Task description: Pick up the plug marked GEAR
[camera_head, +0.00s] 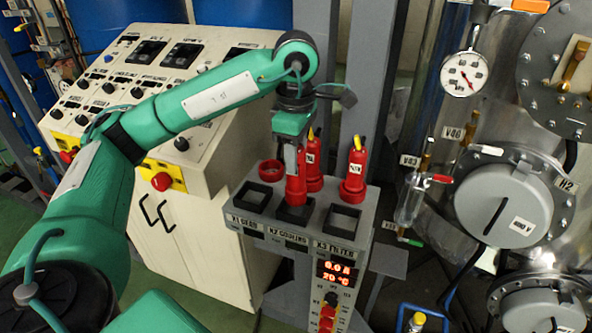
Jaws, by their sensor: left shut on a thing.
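My left gripper (291,172) reaches down from above at the grey socket stand (235,222). It is shut on a red plug (296,192), which is upright above or just behind the middle square opening. I cannot read a mark on this plug. A second red plug (313,172) with a yellow-black top stands right behind it, partly hidden. A third red plug (353,178) stands at the right rear. A red ring (270,170) sits at the left rear with no plug in it. The front labels appear to read X1 GEAR, X2 COOLING and X3 FILTER. My right gripper is not in view.
A control console (160,75) with a red button (161,181) stands left behind the stand. A grey upright post (369,80) rises behind the plugs. Steel vessels with a gauge (464,73) and a round grey cover (503,205) crowd the right side.

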